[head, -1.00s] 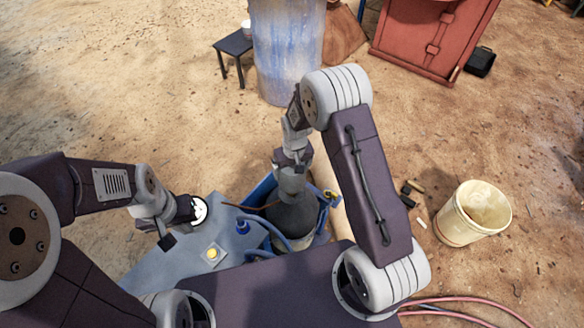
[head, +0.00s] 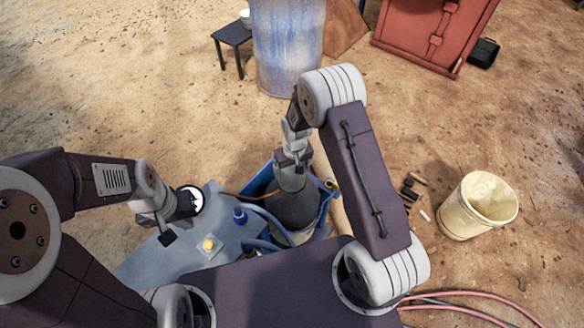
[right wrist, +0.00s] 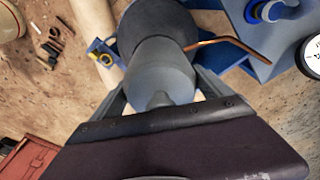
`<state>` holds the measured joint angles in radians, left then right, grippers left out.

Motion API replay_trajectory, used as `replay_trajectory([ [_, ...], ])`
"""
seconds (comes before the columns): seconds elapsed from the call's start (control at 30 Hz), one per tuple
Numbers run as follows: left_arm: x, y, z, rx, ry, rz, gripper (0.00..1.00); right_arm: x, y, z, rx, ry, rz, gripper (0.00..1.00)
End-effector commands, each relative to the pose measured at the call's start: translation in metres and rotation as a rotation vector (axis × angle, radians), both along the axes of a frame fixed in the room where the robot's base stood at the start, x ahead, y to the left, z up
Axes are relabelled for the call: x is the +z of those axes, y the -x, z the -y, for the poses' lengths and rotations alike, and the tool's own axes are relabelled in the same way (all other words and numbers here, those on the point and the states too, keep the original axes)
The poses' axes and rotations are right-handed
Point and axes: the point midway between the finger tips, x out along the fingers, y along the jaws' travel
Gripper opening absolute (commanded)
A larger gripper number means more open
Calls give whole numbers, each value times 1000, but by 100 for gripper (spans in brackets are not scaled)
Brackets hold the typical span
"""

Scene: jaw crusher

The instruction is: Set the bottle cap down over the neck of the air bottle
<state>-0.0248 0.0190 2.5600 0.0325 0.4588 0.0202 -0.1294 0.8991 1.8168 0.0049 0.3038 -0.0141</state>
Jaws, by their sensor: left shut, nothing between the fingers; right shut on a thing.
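The bottle cap (head: 291,178) is a smooth grey cylinder. My right gripper (head: 292,160) is shut on it, upright above the dark grey air bottle (head: 297,210). In the right wrist view the cap (right wrist: 160,72) sits between my fingers (right wrist: 162,96), its far end against or just over the bottle's rounded shoulder (right wrist: 152,22). The cap hides the neck, so I cannot tell whether it is fully seated. The bottle stands in a blue holder (head: 258,184). My left gripper (head: 186,206) is shut and empty, beside a white round gauge (head: 195,199).
A grey-blue panel (head: 150,265) with a yellow button (head: 209,244) and a blue fitting (head: 240,215) lies left of the bottle. A copper pipe (right wrist: 228,42) runs close to the cap. A cream bucket (head: 476,205) stands on open dirt at right.

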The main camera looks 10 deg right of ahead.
Motion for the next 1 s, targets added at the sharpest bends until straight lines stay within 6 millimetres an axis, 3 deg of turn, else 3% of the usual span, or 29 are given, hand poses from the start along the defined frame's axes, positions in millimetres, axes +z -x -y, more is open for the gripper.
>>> replay_trajectory([
  [0.3,-1,0,0,0,0,0,0,-1,0,0,0,0,1,31],
  [0.33,-1,0,0,0,0,0,0,-1,0,0,0,0,1,97],
  [0.37,-1,0,0,0,0,0,0,-1,0,0,0,0,1,100],
  [0.63,0,0,0,0,0,0,0,5,0,0,0,0,2,100],
  [1.0,5,0,0,0,0,0,0,78,8,1,0,-1,4,100],
])
